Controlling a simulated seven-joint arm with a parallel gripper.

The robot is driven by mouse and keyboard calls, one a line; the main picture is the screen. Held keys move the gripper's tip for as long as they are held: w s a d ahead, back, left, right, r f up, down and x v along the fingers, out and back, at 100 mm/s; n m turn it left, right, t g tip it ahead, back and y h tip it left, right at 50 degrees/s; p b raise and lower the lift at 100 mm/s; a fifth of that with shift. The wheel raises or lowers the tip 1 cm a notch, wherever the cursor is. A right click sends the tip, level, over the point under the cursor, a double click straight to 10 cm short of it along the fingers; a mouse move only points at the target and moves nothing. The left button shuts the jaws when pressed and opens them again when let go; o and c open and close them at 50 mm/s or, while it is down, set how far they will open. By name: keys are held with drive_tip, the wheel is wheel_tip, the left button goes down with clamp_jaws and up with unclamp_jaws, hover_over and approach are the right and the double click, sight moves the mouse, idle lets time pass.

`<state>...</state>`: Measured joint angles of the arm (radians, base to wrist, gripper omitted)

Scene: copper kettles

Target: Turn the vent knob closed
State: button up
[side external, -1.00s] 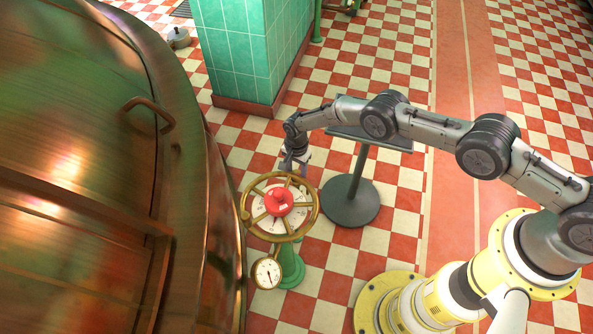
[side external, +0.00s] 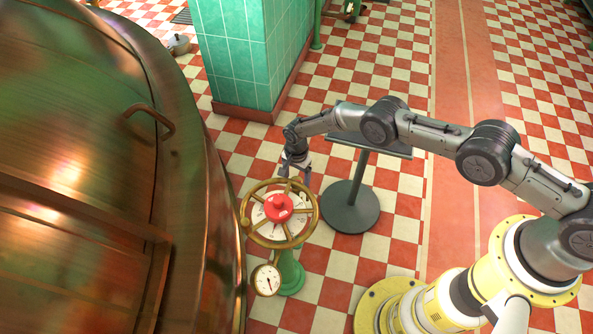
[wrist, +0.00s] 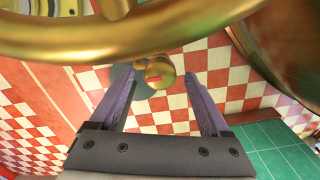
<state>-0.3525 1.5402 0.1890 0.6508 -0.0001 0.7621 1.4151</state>
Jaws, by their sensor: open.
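A brass handwheel (side external: 245,225) with several spokes sits on a green pedestal (side external: 291,272) beside the copper kettle. A red knob (side external: 279,207) is at its centre, over a pale dial. My gripper (side external: 296,178) is open, pointing down at the wheel's far rim. In the wrist view, the wheel rim (wrist: 180,40) crosses the top. A small rounded brass handle (wrist: 159,73) shows between the tips of my gripper (wrist: 145,78). The fingers stand apart on either side of it; I cannot tell whether either touches it. The red knob is not clearly visible there.
The large copper kettle (side external: 90,190) fills the left side. A small gauge (side external: 267,280) is at the wheel's near side. A dark stand (side external: 350,205) stands close behind my gripper's right. A green tiled pillar (side external: 235,60) rises behind. Checkered floor lies open farther right.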

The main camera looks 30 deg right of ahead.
wheel_tip(320, 180, up, 14)
drive_tip(key=shift+f, duration=0.15)
idle(0.4)
